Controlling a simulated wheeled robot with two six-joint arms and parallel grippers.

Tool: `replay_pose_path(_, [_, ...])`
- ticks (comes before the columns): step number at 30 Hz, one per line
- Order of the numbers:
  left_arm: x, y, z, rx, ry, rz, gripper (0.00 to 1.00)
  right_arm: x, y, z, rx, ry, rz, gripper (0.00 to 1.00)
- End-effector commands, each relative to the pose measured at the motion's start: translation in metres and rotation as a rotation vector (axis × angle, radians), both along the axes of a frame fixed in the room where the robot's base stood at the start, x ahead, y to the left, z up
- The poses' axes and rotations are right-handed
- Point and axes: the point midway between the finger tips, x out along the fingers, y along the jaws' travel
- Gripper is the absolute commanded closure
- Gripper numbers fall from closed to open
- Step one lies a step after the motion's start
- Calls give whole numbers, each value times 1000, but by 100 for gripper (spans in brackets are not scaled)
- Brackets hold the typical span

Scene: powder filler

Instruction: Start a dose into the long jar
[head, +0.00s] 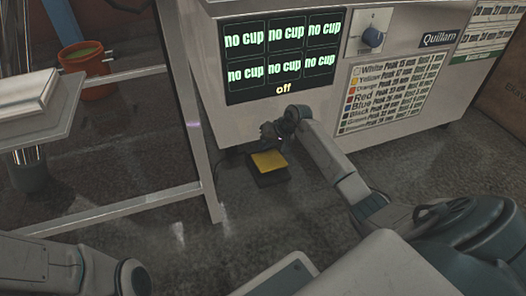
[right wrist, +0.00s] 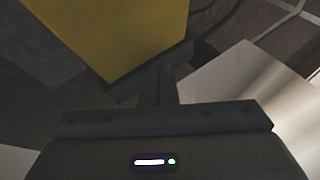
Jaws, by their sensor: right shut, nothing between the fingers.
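The powder filler (head: 350,90) stands at the top, with a dark screen (head: 283,57) that reads "no cup" in all its cells and "off" below. A pedal with a yellow top (head: 269,161) and dark base sits on the floor in front of it. My right gripper (head: 268,134) is shut and empty, just above the pedal in the head view. In the right wrist view, the yellow pedal top (right wrist: 115,35) lies beyond the shut fingers (right wrist: 162,80); I cannot tell whether they touch it. I see no long jar. My left gripper is out of view.
A metal frame (head: 140,203) stands left of the pedal. An orange bucket (head: 83,58) is at the back left. A cable runs beside the pedal.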

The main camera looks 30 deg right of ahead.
Motion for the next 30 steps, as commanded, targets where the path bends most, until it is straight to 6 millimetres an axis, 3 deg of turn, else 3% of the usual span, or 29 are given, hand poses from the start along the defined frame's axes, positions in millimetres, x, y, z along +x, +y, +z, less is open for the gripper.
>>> replay_pose_path(30, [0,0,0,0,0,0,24,-4,1,-15,1,6,-1,100])
